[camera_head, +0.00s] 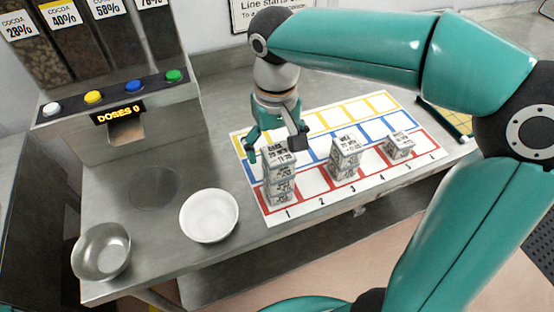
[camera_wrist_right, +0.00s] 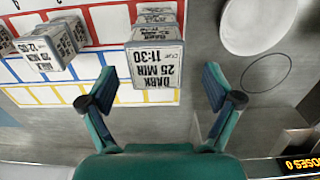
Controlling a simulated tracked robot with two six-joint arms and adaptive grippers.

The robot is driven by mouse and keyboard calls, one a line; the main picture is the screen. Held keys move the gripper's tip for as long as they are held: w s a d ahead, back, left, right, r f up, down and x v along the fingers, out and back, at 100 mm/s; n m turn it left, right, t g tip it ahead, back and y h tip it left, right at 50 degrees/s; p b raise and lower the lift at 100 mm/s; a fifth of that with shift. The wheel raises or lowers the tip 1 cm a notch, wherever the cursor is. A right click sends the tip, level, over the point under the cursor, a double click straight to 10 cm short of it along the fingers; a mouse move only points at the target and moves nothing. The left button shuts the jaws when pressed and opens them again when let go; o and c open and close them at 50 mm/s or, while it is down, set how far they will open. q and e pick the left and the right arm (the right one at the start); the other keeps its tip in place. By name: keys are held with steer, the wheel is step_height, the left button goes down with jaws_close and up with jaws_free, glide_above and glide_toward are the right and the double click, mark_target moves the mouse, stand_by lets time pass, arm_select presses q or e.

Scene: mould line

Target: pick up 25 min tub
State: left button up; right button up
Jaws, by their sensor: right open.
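The 25 min tub is a white-grey block labelled DARK 25 MIN 11:30 (camera_wrist_right: 156,66). It tops a stack at column 1 of the marked mat, and shows in the head view (camera_head: 279,150). My right gripper (camera_head: 275,148) is open above and around the top of this stack. In the right wrist view the gripper (camera_wrist_right: 160,84) has one finger on each side of the tub, with gaps on both sides. My left gripper is not in view.
A stack with a MILK label (camera_head: 346,158) and a lower one (camera_head: 398,146) stand to the right on the numbered mat (camera_head: 310,204). A white bowl (camera_head: 209,216) and a metal bowl (camera_head: 101,251) stand left. The cocoa dispenser (camera_head: 110,105) is at the back left.

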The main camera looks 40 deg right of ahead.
steer(key=f, duration=0.4)
steer(key=shift+d+f, duration=0.15)
steer(key=shift+d, duration=0.05)
steer(key=shift+c, duration=0.3)
steer(key=c, duration=1.3)
steer(key=shift+o, duration=0.2)
steer(key=shift+r, duration=0.2)
step_height(320, 180, up, 18)
steer(key=p, duration=0.2)
step_height(320, 180, up, 9)
steer(key=p, duration=0.7)
glide_above(277, 152)
steer(key=shift+s+f, duration=0.1)
